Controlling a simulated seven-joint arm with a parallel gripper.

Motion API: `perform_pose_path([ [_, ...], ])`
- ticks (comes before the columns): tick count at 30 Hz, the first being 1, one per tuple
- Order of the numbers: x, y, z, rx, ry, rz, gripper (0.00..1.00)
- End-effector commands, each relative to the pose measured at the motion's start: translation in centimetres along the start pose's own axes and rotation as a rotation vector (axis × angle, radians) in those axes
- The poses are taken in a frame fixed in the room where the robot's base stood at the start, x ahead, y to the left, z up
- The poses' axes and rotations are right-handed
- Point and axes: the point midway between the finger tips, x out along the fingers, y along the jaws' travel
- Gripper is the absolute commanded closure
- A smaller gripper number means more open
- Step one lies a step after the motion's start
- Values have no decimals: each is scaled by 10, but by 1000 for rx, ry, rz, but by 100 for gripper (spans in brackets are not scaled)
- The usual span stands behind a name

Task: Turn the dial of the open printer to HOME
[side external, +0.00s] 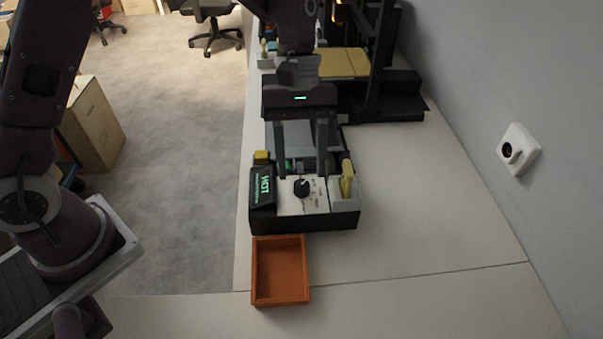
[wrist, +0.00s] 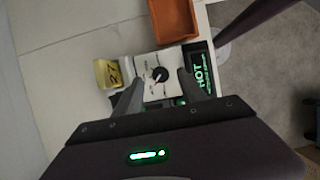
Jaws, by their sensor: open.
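The open printer (side external: 303,223) is a low black box with a white control panel near the table's left edge. Its dial (side external: 302,188) is a black knob on that panel; it also shows in the wrist view (wrist: 160,75). The marks around the dial are too small to read surely. A dark display (side external: 263,187) beside it shows HOT in green, also seen in the wrist view (wrist: 202,75). My gripper (side external: 302,177) points down with its fingers apart and empty. In the wrist view its fingers (wrist: 160,87) lie on either side of the dial; contact is not visible.
An orange tray (side external: 281,270) stands just in front of the printer. A yellow piece (side external: 347,180) sits at the printer's right side. A black machine with a tan plate (side external: 344,62) stands behind. The table to the right is clear up to the wall.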

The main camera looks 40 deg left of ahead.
Motion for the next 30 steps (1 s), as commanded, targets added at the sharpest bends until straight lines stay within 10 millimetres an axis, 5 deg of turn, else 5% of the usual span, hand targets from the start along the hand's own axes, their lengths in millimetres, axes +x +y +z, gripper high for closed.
perform_pose_path([
  [5,24,-1,0,2,0,-1,52],
  [13,27,0,0,3,2,1,52],
  [21,27,0,0,3,3,1,100],
  [30,27,0,0,29,3,-10,100],
])
